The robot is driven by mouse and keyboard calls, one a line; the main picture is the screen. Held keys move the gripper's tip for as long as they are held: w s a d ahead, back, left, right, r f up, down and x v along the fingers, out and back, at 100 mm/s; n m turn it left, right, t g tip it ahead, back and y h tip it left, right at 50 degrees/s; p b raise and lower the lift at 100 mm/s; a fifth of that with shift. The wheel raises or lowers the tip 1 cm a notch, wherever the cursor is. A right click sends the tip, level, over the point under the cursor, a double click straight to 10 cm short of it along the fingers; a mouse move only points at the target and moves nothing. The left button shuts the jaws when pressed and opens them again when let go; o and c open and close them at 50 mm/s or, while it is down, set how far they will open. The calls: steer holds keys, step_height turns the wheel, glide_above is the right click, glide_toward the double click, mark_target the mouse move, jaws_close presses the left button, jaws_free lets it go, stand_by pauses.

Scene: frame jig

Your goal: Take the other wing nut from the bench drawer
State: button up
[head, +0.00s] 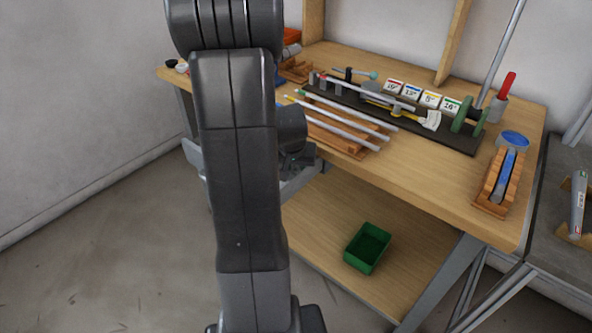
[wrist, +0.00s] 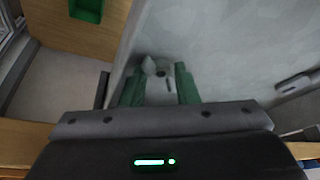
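In the wrist view a small grey piece with a wing-like lobe, which looks like the wing nut (wrist: 161,70), lies on the light grey drawer floor (wrist: 225,50). My gripper (wrist: 159,88) is over the drawer, its two green-padded fingers apart on either side of the piece. I see no contact, and the height of the fingertips above the floor is hard to tell. In the head view the grey metal drawer (head: 194,157) sticks out under the bench top. My arm hides most of it, its contents and the gripper's fingers.
The wooden bench (head: 430,170) holds rods on a wooden rack, a dark jig (head: 455,137) and a wooden block with a blue-handled tool (head: 507,170). A green bin (head: 367,248) stands on the lower shelf. A grey elongated item (wrist: 297,82) shows at the wrist view's right.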

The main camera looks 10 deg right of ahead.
jaws_close()
